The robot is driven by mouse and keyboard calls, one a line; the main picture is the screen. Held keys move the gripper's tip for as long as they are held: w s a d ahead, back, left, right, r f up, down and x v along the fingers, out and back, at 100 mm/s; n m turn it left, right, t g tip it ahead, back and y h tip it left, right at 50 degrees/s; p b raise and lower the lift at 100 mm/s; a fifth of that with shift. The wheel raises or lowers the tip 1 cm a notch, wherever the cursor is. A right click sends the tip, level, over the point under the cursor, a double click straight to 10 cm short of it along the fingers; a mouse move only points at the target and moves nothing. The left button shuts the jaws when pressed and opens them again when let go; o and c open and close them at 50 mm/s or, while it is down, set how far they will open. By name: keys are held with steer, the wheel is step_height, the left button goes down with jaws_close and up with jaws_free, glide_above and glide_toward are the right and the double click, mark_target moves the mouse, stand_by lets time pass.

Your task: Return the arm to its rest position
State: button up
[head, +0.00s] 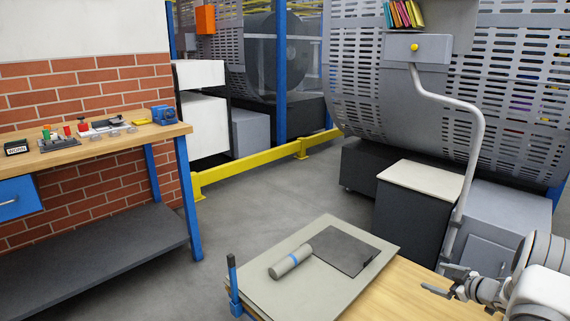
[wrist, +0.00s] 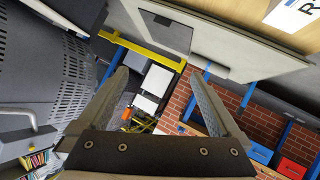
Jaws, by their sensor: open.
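My gripper (head: 441,280) is at the lower right of the head view, at the end of my arm. Its jaws are apart with nothing between them. In the wrist view the two fingers of my gripper (wrist: 160,78) stand wide apart, and the room shows turned over behind them. In the head view my gripper is to the right of a grey board (head: 262,292) on a wooden tabletop (head: 400,300).
A pale-topped dark cabinet (head: 415,215) and a bent grey pipe (head: 470,125) stand behind my gripper. A workbench (head: 100,142) with small tools is at the left. A yellow rail (head: 245,170) runs along the back. The grey floor (head: 240,215) between is clear.

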steer(key=w+a+r+m+h, duration=0.1)
steer(key=a+r+h, duration=0.15)
steer(key=r, duration=0.65)
steer(key=w+a+r+m+h+p, duration=0.1)
steer(key=a+r+h, duration=0.15)
steer(key=r, duration=0.75)
steer(key=w+a+r+m+h, duration=0.15)
steer(key=a+r, duration=0.25)
steer(key=r, duration=0.5)
steer(key=s+a+r+m+g+h, duration=0.1)
steer(key=s+a+r, duration=0.3)
steer(key=s+a, duration=0.25)
steer(key=s+a+r+m+g+h, duration=0.1)
steer(key=s+a+r+m, duration=0.1)
steer(key=s+a+r, duration=0.4)
steer(key=s+a+f+m+g+y+b, duration=0.1)
steer(key=s+a+f+y, duration=0.15)
steer(key=s+a, duration=0.4)
steer(key=s+a+f+g+y+b, duration=0.1)
steer(key=s+a+f+g, duration=0.2)
steer(key=s, duration=0.7)
steer(key=s+a+f+m+y, duration=0.1)
steer(key=s+a+f+y, duration=0.1)
steer(key=s+a+f, duration=0.5)
step_height(320, 180, up, 28)
steer(key=s+d+p, duration=0.1)
steer(key=s+p, duration=0.1)
steer(key=p, duration=2.4)
steer(key=shift+d+r, duration=0.25)
steer(key=shift+n, duration=0.25)
